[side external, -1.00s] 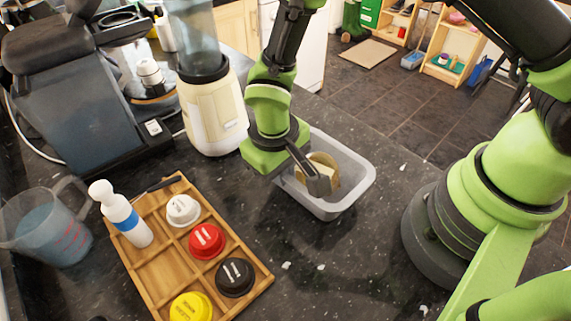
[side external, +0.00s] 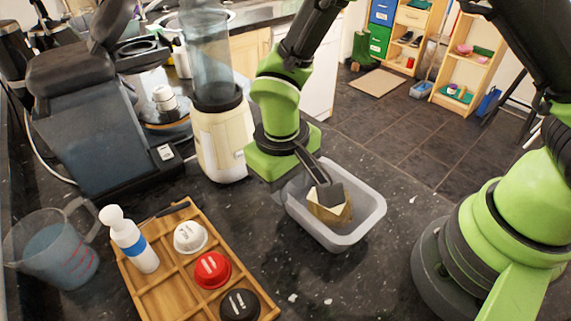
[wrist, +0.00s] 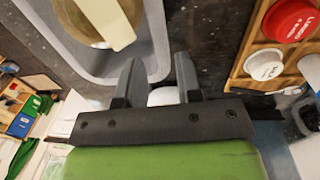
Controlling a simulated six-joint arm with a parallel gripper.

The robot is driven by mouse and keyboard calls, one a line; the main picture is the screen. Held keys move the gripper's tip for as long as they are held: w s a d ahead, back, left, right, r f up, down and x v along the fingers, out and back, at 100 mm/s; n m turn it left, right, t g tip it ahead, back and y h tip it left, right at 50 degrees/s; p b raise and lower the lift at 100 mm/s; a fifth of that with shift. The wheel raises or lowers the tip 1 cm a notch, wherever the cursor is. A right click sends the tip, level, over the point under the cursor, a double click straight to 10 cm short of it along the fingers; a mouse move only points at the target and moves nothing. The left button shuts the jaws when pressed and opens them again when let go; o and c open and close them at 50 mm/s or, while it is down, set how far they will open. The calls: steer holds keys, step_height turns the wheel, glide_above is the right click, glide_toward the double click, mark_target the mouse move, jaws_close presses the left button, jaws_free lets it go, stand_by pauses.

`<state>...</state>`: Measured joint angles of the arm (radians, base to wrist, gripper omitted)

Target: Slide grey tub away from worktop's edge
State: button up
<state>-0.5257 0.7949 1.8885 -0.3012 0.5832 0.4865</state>
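The grey tub (side external: 352,237) stands upright on the dark speckled worktop (side external: 300,270), its far side close to the worktop's edge. A cream and tan item lies in it, partly hidden by my gripper. My gripper (side external: 322,182) reaches down over the tub's left part in the side view. In the wrist view, my gripper (wrist: 160,72) has its two fingers apart. The left finger overlaps the picture of the tub's rim (wrist: 150,35), and the right one shows against bare worktop. Whether either finger touches the tub, I cannot tell.
A cream blender (side external: 220,140) stands just left of my gripper. Bare worktop lies between tray and tub. Beyond the edge is tiled floor (side external: 410,145).

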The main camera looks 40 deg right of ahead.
steer(key=r, duration=0.5)
steer(key=shift+a, duration=0.2)
steer(key=s+d+r+m+t+y, duration=0.25)
steer(key=d+r, duration=0.45)
steer(key=r, duration=0.5)
steer(key=s+d+r+m+t, duration=0.1)
steer(key=s+d+r+t, duration=0.3)
steer(key=s, duration=0.6)
step_height(320, 180, up, 2)
steer(key=shift+d+r+m+t, duration=0.2)
steer(key=shift+d+m+t, duration=0.15)
steer(key=shift+d, duration=0.15)
steer(key=shift+s+y, duration=0.1)
steer(key=shift+y, duration=0.15)
